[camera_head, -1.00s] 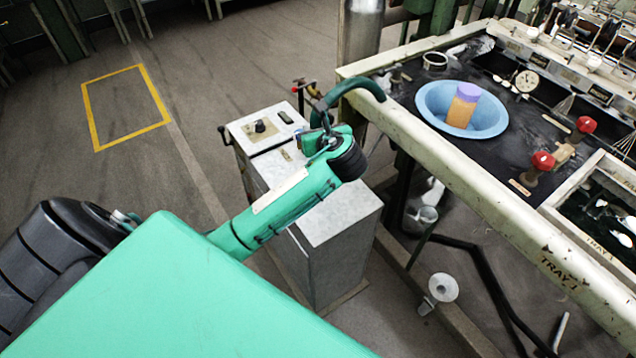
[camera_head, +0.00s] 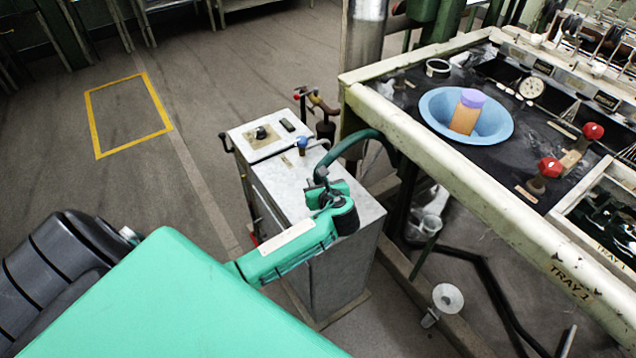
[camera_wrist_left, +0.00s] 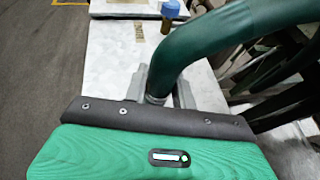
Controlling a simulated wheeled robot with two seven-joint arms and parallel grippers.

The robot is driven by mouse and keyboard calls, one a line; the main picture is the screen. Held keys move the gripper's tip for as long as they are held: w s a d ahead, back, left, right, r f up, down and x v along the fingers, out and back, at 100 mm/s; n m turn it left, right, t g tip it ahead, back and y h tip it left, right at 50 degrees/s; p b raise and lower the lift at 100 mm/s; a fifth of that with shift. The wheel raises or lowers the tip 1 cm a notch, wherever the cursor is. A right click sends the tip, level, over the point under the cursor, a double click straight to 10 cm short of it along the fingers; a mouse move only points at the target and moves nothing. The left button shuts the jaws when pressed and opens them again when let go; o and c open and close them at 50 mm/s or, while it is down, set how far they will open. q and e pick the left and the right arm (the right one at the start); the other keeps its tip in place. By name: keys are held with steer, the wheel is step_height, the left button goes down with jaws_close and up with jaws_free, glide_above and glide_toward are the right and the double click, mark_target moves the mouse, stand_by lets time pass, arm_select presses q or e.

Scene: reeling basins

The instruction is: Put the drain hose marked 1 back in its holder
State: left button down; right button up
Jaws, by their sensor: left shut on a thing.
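The dark green drain hose (camera_head: 352,139) arches from below the near left edge of the tray table to my left gripper. My left gripper (camera_head: 325,178) is shut on the hose near its end, above the grey cabinet. In the left wrist view the hose (camera_wrist_left: 205,50) rises from a metal collar between the jaws (camera_wrist_left: 158,88) and bends away to the upper right. I see no number on the hose. I cannot make out its holder for certain. My right gripper is not in view.
The grey cabinet (camera_head: 357,250) stands below my left gripper, with a blue-topped fitting (camera_head: 302,144) on it. The cream tray rim (camera_head: 480,190) runs along the right. A blue basin (camera_head: 432,108) sits inside. White funnels (camera_head: 447,298) are low beneath. Floor at left is clear.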

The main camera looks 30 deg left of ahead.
arm_select(q)
steer(key=c, duration=1.1)
jaws_free()
steer(key=shift+c, duration=0.2)
